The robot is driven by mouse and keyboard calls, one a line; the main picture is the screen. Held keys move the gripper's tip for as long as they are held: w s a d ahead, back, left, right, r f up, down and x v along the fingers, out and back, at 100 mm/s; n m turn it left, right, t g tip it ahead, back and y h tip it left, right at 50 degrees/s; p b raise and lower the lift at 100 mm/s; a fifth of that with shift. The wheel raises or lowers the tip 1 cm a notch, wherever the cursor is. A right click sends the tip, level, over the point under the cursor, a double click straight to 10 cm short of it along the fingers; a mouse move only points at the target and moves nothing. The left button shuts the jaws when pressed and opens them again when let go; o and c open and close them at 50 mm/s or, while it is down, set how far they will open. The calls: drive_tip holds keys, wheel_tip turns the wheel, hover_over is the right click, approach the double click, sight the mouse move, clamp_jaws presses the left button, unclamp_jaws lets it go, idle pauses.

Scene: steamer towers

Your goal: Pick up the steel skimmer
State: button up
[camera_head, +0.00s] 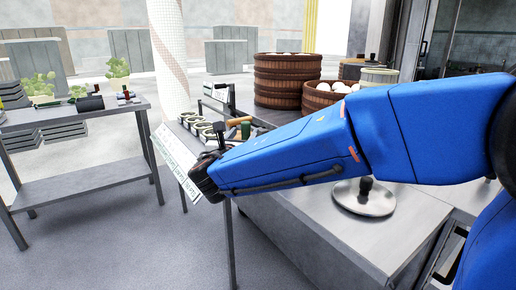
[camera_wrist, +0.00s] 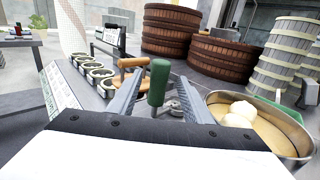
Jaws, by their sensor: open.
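An upright green handle (camera_wrist: 158,88) stands between the fingers of my gripper (camera_wrist: 159,74) in the wrist view, with a small steel part (camera_wrist: 174,106) just beside its lower end. It may be the skimmer's handle; no skimmer bowl can be made out. The green handle also shows in the head view (camera_head: 246,131), just beyond my gripper. My gripper is open, with one finger on each side of the handle. I cannot tell whether either finger touches it. A brown wooden handle (camera_wrist: 131,62) is just behind, to the left.
Several small dark-rimmed cups (camera_wrist: 98,75) stand in a row at left. Brown steamer stacks (camera_wrist: 168,30) rise behind. A round container with white buns (camera_wrist: 290,140) is close at right. A steel lid (camera_head: 364,205) lies on the counter. Another table (camera_head: 80,118) stands at far left.

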sight(245, 133)
drive_tip(key=w, duration=0.3)
drive_tip(key=shift+w+d+f, duration=0.2)
drive_tip(key=shift+w+d, duration=0.1)
drive_tip(key=shift+w, duration=0.1)
clamp_jaws()
wheel_tip(245, 133, up, 10)
idle(0.4)
drive_tip(key=c, duration=0.8)
unclamp_jaws()
clamp_jaws()
